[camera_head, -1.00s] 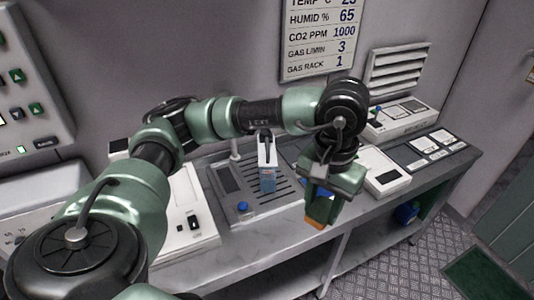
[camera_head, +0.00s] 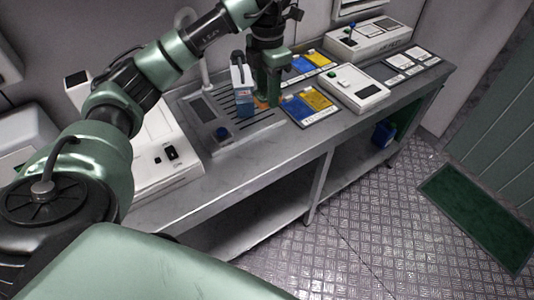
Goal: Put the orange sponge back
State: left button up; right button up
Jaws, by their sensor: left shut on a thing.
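My left gripper (camera_head: 268,92) is shut on the orange sponge (camera_head: 261,102). Only a small orange part of the sponge shows, low at the fingers. The gripper points down over the right part of the grey slotted station on the bench, just right of a white and blue carton-like item (camera_head: 243,92). I cannot tell whether the sponge touches the surface below. My right gripper is not in view.
Blue and yellow cards (camera_head: 312,106) lie right of the gripper, with a white device (camera_head: 353,88) beyond them. A larger white device (camera_head: 150,160) stands on the left. The front strip of the metal bench (camera_head: 228,185) is clear. A blue bin (camera_head: 382,134) sits below.

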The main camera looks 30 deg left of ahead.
pick_arm(q)
jog(key=shift+a+f, duration=0.1)
jog(key=shift+f, duration=0.4)
jog(key=p, duration=0.2)
send_over(267, 153)
jog(key=shift+n, duration=0.3)
notch_tip(267, 153, down, 14)
jog(key=shift+f, duration=2.7)
jog(key=o, duration=1.2)
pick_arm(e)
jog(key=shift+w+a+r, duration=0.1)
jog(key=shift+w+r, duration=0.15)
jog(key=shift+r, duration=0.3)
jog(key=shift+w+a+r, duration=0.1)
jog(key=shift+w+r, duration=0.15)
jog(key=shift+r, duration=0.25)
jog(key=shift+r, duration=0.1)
